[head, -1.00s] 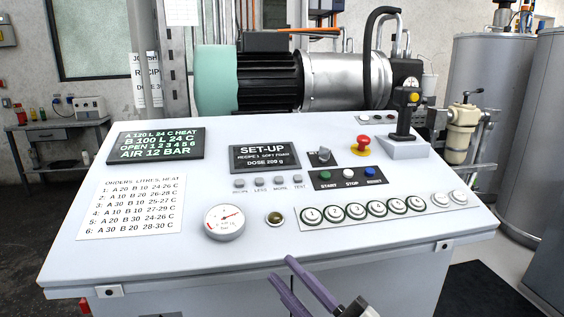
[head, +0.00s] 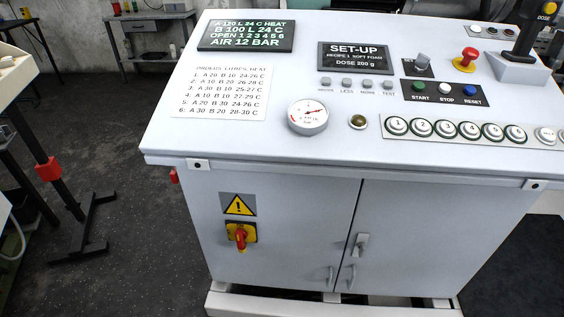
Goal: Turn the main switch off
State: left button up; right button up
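The main switch (head: 241,236) is a red rotary handle on a yellow plate, low on the left door of the grey control cabinet (head: 290,215). A yellow warning triangle (head: 238,205) sits just above it. The red handle looks roughly upright, though it is small in the head view. Nothing covers the switch. Neither of my grippers shows in the head view now.
The sloping desk top carries a gauge (head: 307,117), several round buttons (head: 435,129), a red emergency stop (head: 466,60) and a joystick (head: 520,45). A door handle (head: 360,244) sits right of the switch. A dark stand (head: 75,215) is at left; floor between is clear.

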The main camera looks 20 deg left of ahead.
aim_at(241, 235)
jog(key=z, duration=1.55)
jog(key=k, duration=1.5)
jog(key=u, duration=2.45)
jog(key=i, duration=0.5)
jog(key=z, duration=0.1)
